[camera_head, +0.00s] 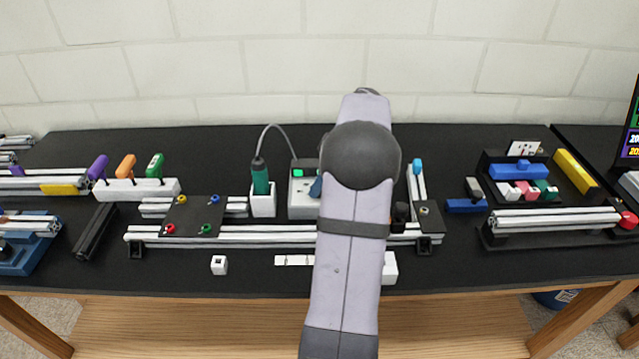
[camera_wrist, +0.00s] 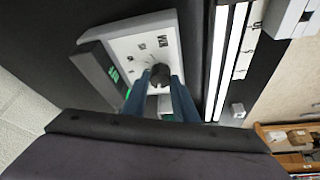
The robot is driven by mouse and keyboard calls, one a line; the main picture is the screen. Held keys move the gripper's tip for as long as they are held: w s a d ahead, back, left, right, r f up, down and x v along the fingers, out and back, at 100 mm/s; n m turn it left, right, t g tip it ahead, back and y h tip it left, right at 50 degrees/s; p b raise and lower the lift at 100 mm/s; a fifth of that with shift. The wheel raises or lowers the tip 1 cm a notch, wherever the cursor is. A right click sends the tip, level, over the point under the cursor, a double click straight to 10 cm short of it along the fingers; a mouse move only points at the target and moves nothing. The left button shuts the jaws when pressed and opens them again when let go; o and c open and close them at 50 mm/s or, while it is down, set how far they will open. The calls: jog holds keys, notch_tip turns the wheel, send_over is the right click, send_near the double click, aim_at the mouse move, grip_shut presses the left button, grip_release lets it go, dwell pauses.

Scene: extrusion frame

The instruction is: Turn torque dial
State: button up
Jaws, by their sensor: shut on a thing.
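The torque dial (camera_wrist: 160,72) is a dark round knob on the pale, marked face of a control box (camera_wrist: 124,47). In the wrist view, the two blue fingers of my gripper (camera_wrist: 162,84) are shut on the dial, one on either side. In the head view, the control box (camera_head: 302,207) stands behind the extrusion rail, with a green display (camera_head: 298,173) at its upper left. My arm covers the right part of the box and hides the dial there. Only a bit of a blue finger (camera_head: 315,187) shows beside the arm.
A green screwdriver (camera_head: 260,178) stands in a white holder (camera_head: 263,203) left of the box, with a cable looping over. The long extrusion rail (camera_head: 220,237) runs in front. A small white block (camera_head: 219,264) lies near the front edge. The table front left of my arm is mostly clear.

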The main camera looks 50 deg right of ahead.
dwell(0.4)
jog(key=o, duration=1.1)
jog(key=shift+c, duration=0.2)
jog(key=b+v, duration=0.1)
jog(key=v, duration=0.6)
jog(key=shift+r, duration=0.2)
